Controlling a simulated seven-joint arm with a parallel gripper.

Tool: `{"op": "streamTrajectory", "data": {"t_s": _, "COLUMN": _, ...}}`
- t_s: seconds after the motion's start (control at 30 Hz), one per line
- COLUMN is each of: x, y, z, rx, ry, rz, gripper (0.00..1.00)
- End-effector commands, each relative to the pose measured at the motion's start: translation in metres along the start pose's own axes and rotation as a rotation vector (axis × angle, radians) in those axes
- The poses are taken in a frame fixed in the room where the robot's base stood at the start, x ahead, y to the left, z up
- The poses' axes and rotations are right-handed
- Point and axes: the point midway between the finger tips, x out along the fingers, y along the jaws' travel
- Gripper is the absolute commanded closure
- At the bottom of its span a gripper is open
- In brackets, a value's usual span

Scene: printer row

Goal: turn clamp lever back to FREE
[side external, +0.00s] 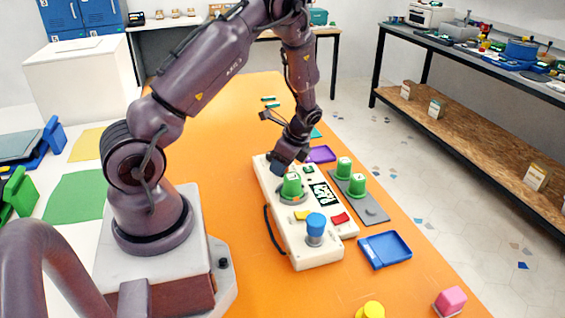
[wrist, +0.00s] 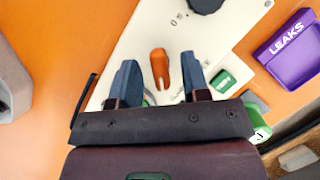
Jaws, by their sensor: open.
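The orange lever (wrist: 160,68) stands on a cream panel (wrist: 135,50) in the wrist view. My gripper (wrist: 159,60) is open, with one blue-grey finger on each side of the lever and a visible gap to each. Small lettering near the lever's base is partly covered and too small to read, so I cannot tell its setting. In the side external view my gripper (side external: 281,168) is low over the far end of the cream panel (side external: 302,246), and the lever is hidden there.
A dark knob (wrist: 207,3) and a green block (wrist: 223,82) are close to the fingers. A purple tray (wrist: 290,52) labelled LEAKS lies right.

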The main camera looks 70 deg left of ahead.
Motion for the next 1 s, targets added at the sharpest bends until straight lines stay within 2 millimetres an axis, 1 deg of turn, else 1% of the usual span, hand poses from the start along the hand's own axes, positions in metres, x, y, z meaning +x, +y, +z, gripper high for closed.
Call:
{"op": "streamTrajectory", "data": {"t_s": 0.17, "x": 0.0000, "y": -0.0002, "z": 0.0000, "rx": 0.000, "ry": 0.000, "rz": 0.000, "gripper": 0.57}}
{"op": "streamTrajectory", "data": {"t_s": 0.2, "x": 0.0000, "y": -0.0002, "z": 0.0000, "rx": 0.000, "ry": 0.000, "rz": 0.000, "gripper": 0.62}}
{"op": "streamTrajectory", "data": {"t_s": 0.37, "x": -0.0002, "y": -0.0001, "z": 0.0000, "rx": 0.000, "ry": 0.000, "rz": 0.000, "gripper": 0.99}}
{"op": "streamTrajectory", "data": {"t_s": 0.4, "x": -0.0002, "y": -0.0001, "z": -0.0001, "rx": 0.000, "ry": 0.000, "rz": 0.000, "gripper": 1.00}}
{"op": "streamTrajectory", "data": {"t_s": 0.73, "x": -0.0005, "y": -0.0006, "z": -0.0003, "rx": -0.033, "ry": 0.000, "rz": 0.013, "gripper": 1.00}}
{"op": "streamTrajectory", "data": {"t_s": 1.0, "x": -0.0004, "y": -0.0016, "z": -0.0001, "rx": -0.179, "ry": 0.001, "rz": 0.073, "gripper": 1.00}}
